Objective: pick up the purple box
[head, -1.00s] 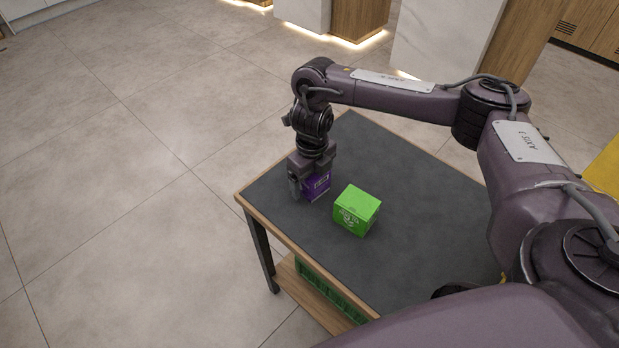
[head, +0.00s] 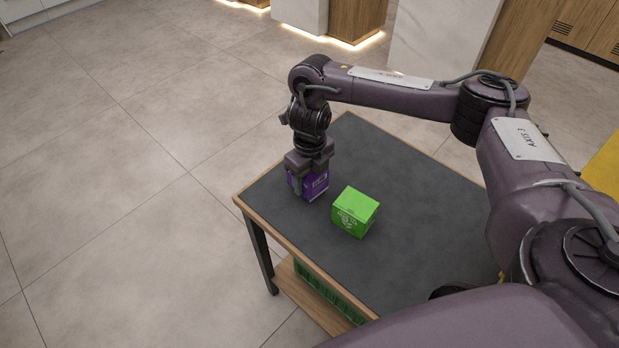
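The purple box (head: 316,185) stands near the far left corner of the dark tabletop, with a finger of my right gripper across its front face. My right gripper (head: 305,182) points down from above, its fingers around the box and seemingly closed against its sides. The far finger is hidden behind the box. The box looks to be at table height; I cannot tell whether there is a gap under it. My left gripper is not in view.
A bright green box (head: 355,211) stands just right of the purple box, a small gap apart. The wood-edged table (head: 420,215) is otherwise mostly clear. A green crate (head: 328,291) sits on its lower shelf. Open tiled floor lies to the left.

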